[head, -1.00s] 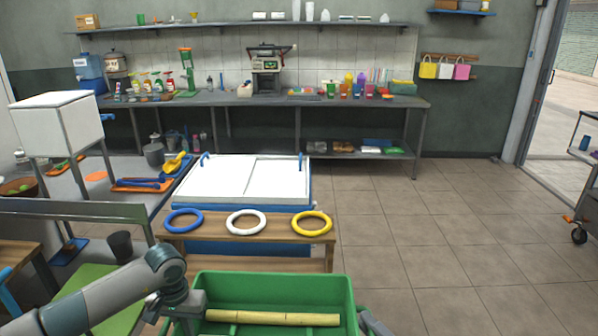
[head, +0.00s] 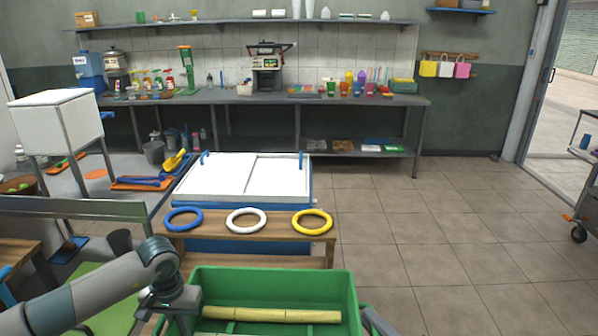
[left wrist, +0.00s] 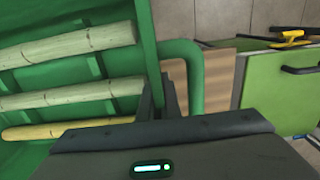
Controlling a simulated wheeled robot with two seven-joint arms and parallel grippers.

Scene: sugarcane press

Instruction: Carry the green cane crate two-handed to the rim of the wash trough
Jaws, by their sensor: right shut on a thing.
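The green crate (head: 270,280) is at the bottom of the head view, just in front of a wooden bench, with yellow cane (head: 270,314) inside. In the left wrist view, the crate's wall (left wrist: 147,45), several cane pieces (left wrist: 70,45) and a green loop handle (left wrist: 195,75) show. My left gripper (left wrist: 163,98) is at this handle; its grip is partly hidden by its own body. My right gripper (head: 372,322) is shut on the crate's right side, mostly cut off by the picture edge. A blue-sided trough with white panels (head: 225,178), apparently the wash trough, stands beyond the bench.
The wooden bench (head: 260,231) carries blue (head: 184,219), white (head: 246,220) and yellow rings (head: 312,222) between crate and trough. A metal rail (head: 75,208) and green panel (head: 110,290) are on the left. Tiled floor (head: 430,240) on the right is clear.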

